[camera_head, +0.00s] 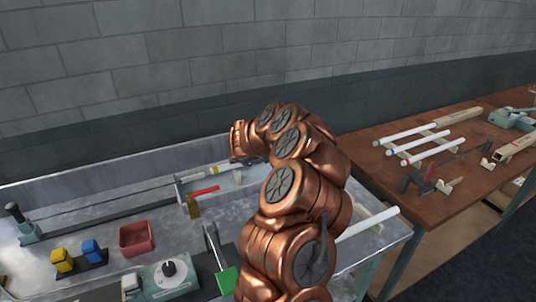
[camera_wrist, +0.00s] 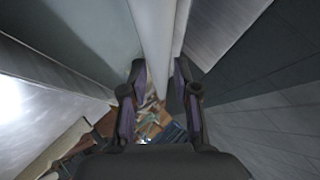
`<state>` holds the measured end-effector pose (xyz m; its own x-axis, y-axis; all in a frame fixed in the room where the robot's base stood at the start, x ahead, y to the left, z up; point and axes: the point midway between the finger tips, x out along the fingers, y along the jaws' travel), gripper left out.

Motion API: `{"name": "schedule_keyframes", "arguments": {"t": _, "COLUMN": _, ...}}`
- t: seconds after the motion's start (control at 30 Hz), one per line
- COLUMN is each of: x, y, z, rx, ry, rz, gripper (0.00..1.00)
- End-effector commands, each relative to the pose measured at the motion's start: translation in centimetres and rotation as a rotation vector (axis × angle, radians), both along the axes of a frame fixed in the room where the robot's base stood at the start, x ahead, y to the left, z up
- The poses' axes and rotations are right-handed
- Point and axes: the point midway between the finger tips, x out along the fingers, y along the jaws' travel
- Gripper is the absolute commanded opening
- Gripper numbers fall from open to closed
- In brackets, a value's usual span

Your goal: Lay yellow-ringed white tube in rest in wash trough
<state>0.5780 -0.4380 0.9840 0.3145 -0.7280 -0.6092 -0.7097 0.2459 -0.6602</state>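The head view hides the fingers.
Another white tube (camera_head: 368,224) sticks out right of my arm. A wooden table (camera_head: 452,206) at right holds several tubes on a rack.

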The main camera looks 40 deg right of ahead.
Motion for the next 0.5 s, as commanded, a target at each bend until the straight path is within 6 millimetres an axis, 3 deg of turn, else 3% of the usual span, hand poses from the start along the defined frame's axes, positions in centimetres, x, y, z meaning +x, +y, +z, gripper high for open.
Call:
{"name": "schedule_keyframes", "arguments": {"t": 0.17, "x": 0.00, "y": -0.01, "z": 0.01, "rx": 0.000, "ry": 0.000, "rz": 0.000, "gripper": 0.51}}
{"name": "schedule_keyframes", "arguments": {"t": 0.5, "x": 0.01, "y": -0.01, "z": 0.34, "rx": 0.000, "ry": 0.000, "rz": 0.000, "gripper": 0.51}}
